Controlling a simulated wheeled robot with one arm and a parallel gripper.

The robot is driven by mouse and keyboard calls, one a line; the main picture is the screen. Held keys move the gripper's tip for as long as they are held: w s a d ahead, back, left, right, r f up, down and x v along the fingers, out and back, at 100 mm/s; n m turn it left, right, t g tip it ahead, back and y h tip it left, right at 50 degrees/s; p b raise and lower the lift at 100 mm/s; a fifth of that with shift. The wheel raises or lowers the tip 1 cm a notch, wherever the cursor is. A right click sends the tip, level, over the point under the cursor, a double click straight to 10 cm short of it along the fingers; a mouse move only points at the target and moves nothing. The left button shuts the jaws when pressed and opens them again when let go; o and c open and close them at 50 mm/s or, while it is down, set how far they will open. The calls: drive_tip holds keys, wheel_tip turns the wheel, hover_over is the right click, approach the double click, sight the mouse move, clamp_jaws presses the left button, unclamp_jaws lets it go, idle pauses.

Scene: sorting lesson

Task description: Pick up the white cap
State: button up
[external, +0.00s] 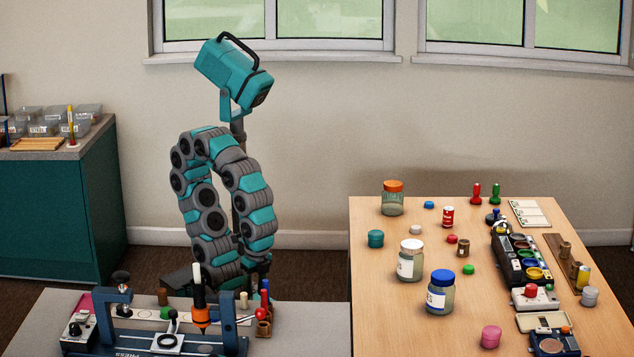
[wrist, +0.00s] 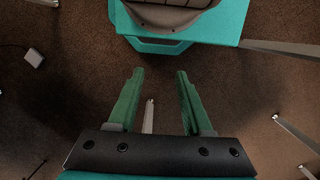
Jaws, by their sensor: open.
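A small loose white cap (external: 415,230) lies on the wooden table (external: 385,320), in the external view. It sits between the orange-lidded jar and a white-lidded jar (external: 411,258), near the table's left side. My gripper (wrist: 160,73) is open and empty in the wrist view, with its green fingers apart over brown carpet. The white cap does not show in the wrist view. In the external view my arm is folded up to the left of the table, and I cannot make out the gripper there.
Small blue (external: 429,205), red (external: 452,239) and green (external: 468,269) caps lie around. A grey bench (external: 310,315) with a press stands in front.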

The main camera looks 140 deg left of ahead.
drive_tip(key=o, duration=0.4)
drive_tip(key=shift+c, duration=0.2)
